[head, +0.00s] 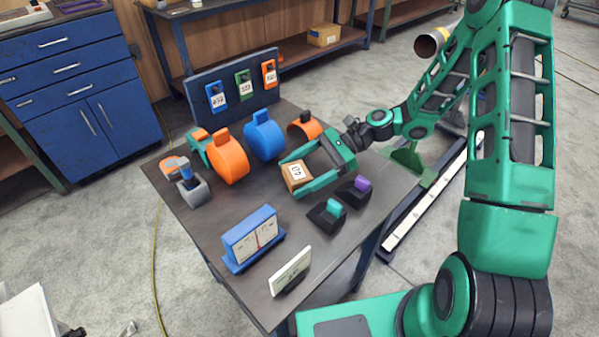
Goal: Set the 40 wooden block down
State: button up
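The wooden block (295,175), marked 40 on its pale label, is between the two green fingers of my gripper (292,178). One finger lies along its far side and the other along its near side, and both look to be against it. The block is over the right middle part of the dark table (205,238). From this angle I cannot tell whether its underside touches the table top.
Black holders with teal (333,208) and purple (362,184) tops stand close in front-right. A blue display stand (253,240) and white card (290,271) are nearer.

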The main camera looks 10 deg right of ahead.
jog(key=shift+r, duration=0.1)
jog(key=v, duration=1.2)
jog(key=shift+r, duration=0.1)
dwell(0.3)
